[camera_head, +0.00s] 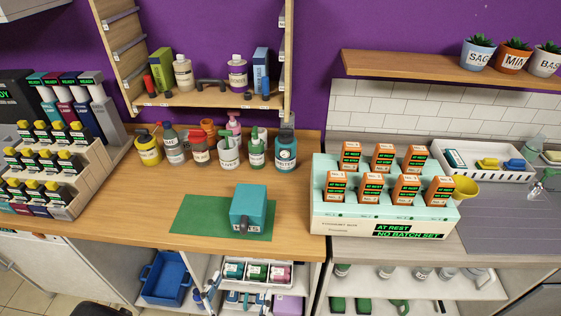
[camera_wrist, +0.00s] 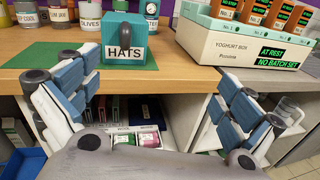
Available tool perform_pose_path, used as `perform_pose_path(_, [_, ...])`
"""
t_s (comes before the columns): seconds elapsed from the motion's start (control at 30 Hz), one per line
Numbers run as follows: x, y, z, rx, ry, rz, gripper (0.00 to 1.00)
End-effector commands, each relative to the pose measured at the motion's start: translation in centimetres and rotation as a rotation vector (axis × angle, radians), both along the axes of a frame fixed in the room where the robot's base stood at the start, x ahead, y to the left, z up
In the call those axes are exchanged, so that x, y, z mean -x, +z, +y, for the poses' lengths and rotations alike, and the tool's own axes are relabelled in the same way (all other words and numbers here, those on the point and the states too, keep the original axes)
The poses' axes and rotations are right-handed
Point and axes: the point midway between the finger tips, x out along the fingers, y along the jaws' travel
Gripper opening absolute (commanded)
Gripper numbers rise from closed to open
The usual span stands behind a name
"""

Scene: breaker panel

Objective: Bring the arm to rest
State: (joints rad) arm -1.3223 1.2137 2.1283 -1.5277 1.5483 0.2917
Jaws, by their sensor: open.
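My gripper (camera_wrist: 152,88) shows in the wrist view with its two blue-padded fingers spread wide and nothing between them. It is in front of the wooden counter's front edge, facing a teal box labelled HATS (camera_wrist: 124,42). The box stands apart from the fingers on the counter. In the head view the teal box (camera_head: 252,208) sits on a green mat (camera_head: 195,216). My gripper is not clearly visible in the head view.
The yoghurt box (camera_head: 335,224), with several orange-topped units, stands right of the mat and reads AT REST, NO BATCH SET. Jars and bottles (camera_head: 228,152) stand behind the mat. Open shelves (camera_head: 240,290) lie below the counter. A blue bin (camera_head: 166,280) is lower left.

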Motion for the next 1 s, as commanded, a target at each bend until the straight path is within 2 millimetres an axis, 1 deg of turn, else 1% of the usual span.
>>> perform_pose_path(0.03, [-0.6, 1.0, -0.8, -0.029, -0.054, -0.002, 1.0])
perform_pose_path(0.17, [-1.6, 3.5, -3.4, -0.099, -0.202, 0.0, 1.0])
perform_pose_path(0.27, [-2.3, 5.7, -6.2, -0.174, -0.345, -0.001, 1.0])
perform_pose_path(0.37, [-2.5, 8.3, -9.8, -0.279, -0.528, 0.003, 1.0])
perform_pose_path(0.43, [-2.2, 10.0, -12.7, -0.371, -0.673, 0.005, 1.0])
perform_pose_path(0.5, [-1.4, 11.6, -15.3, -0.471, -0.815, 0.009, 1.0])
perform_pose_path(0.6, [0.2, 13.3, -18.7, -0.626, -1.006, 0.01, 1.0])
perform_pose_path(0.7, [2.1, 14.7, -21.3, -0.797, -1.18, 0.008, 1.0])
perform_pose_path(0.83, [4.8, 16.1, -23.5, -1.041, -1.377, -0.006, 1.0])
perform_pose_path(0.9, [6.1, 16.7, -24.2, -1.184, -1.466, -0.018, 1.0])
perform_pose_path(1.0, [7.8, 17.7, -24.7, -1.4, -1.571, -0.047, 1.0])
